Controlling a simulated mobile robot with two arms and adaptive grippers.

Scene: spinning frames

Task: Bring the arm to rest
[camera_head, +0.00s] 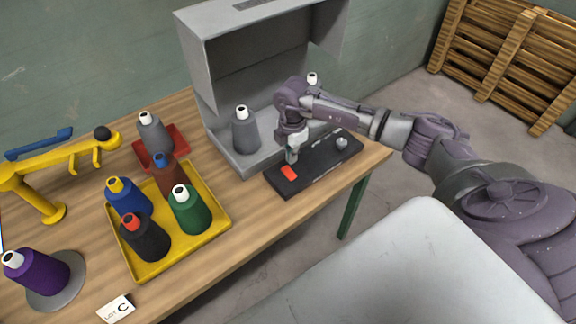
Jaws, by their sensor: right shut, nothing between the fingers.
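My right arm (400,130) comes in from the right and reaches over the table's right end. My right gripper (291,156) points down and is shut and empty. It is over the dark control panel (315,166), just behind the panel's red button (289,173). I cannot tell whether the fingertips touch the panel. My left gripper is not in view.
A grey open-fronted machine (217,95) with grey cones (246,132) stands behind the panel. A yellow tray (217,233) holds several cones. A red tray (177,133), a yellow stand (40,205) and a purple cone (40,275) are at left. A pallet (500,55) leans at back right.

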